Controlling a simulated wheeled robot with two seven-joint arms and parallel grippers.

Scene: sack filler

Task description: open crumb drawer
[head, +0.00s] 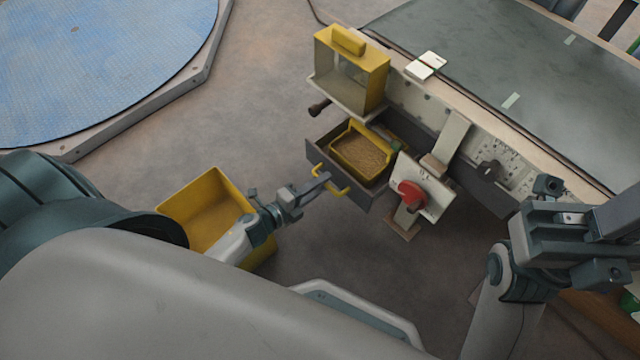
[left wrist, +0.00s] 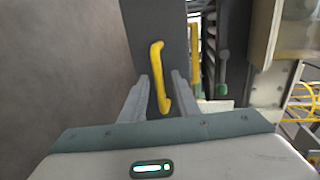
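The crumb drawer (head: 351,196) is a dark grey drawer, pulled out from the machine's front. Inside it sits a yellow tray (head: 334,151) filled with tan crumbs. The drawer's yellow handle (head: 344,190) is on its front face; it also shows in the left wrist view (left wrist: 157,70). My left gripper (head: 322,181) is at the handle. In the left wrist view its two fingers (left wrist: 160,88) stand either side of the handle, with small gaps showing, so it looks open. My right gripper (head: 582,238) is at the right, away from the drawer; its finger opening is unclear.
A yellow bin (head: 199,205) stands on the floor under my left arm. A red knob (head: 411,194) on a white plate is just right of the drawer. A yellow-framed box (head: 350,72) sits above the drawer.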

